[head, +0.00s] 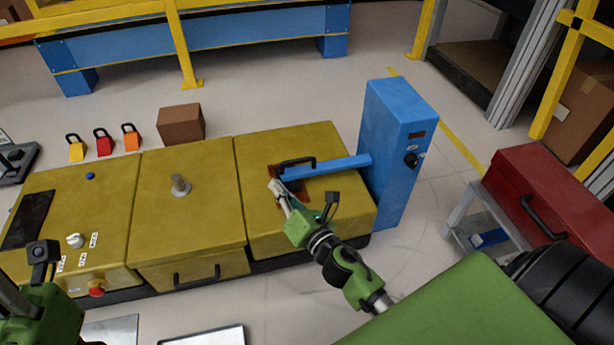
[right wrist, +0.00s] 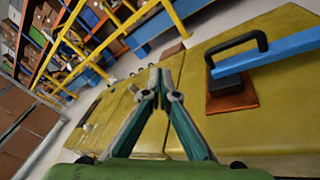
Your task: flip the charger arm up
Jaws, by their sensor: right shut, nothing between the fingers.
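The blue charger arm (head: 325,166) lies about level, reaching left from the blue charger post (head: 395,140) over the yellow right-hand module. Its free end has a black handle (head: 297,161) and rests over a brown-orange pad (head: 287,184). The right wrist view shows the arm (right wrist: 270,52), handle (right wrist: 236,45) and pad (right wrist: 232,97) at upper right. My right gripper (head: 275,187) is shut and empty, just in front of the handle end in the head view. Its closed tips (right wrist: 158,78) point away from the wrist camera, left of the handle. My left gripper's fingertips are out of view.
The yellow cabinet row (head: 190,215) has a metal post (head: 180,185), a knob (head: 75,240) and a red button (head: 97,291). Padlocks (head: 103,143) and a brown box (head: 181,123) stand behind. A red toolbox (head: 555,195) is at right. The floor behind is mostly clear.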

